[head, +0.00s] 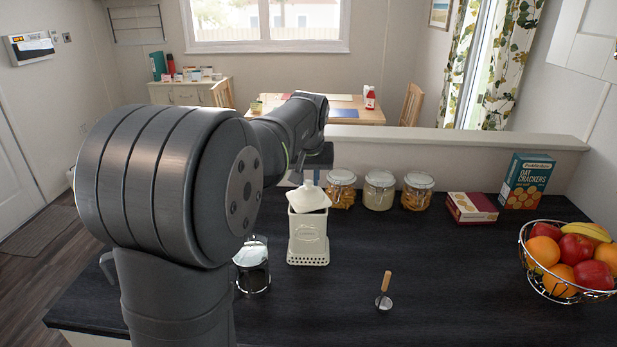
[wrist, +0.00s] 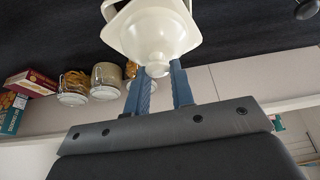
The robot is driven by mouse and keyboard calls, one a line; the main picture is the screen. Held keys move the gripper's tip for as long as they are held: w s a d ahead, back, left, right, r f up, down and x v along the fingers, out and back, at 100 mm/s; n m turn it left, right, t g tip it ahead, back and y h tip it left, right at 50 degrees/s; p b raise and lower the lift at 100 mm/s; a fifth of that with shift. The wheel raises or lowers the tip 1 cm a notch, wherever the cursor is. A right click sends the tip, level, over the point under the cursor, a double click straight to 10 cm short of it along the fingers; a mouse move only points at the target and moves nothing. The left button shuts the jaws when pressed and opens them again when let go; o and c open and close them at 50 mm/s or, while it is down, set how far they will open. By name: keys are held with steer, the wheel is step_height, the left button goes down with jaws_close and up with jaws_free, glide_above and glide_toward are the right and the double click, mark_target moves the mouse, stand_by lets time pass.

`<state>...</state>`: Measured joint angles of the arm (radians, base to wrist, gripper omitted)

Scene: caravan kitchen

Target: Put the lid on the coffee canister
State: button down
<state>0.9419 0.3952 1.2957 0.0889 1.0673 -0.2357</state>
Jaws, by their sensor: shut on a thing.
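The coffee canister (head: 308,243) is a cream square tin with a pierced band at its base, upright on the dark worktop. Its cream stepped lid (head: 309,198) is right over the canister's mouth, looking slightly tilted, with a dark gap under its front edge. I cannot tell whether the lid touches the rim. In the wrist view the lid (wrist: 155,32) hangs from my gripper (wrist: 159,67), whose blue fingers are shut on its knob. The lid hides most of the canister there. In the head view my arm hides most of the gripper.
Glass jars (head: 379,190) stand behind and right of the canister, near the low wall. A glass press (head: 252,266) stands close at its left. A wooden-handled tool (head: 385,287) lies in front right. Boxes (head: 472,207) and a fruit basket (head: 566,262) are further right.

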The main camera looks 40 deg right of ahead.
steer(key=shift+f, duration=0.55)
stand_by(0.4)
steer(key=c, duration=1.5)
jaws_free()
steer(key=v, duration=1.1)
steer(key=shift+f, duration=0.1)
steer(key=x, duration=0.8)
steer(key=shift+w+d+f, duration=0.15)
steer(key=shift+f, duration=0.2)
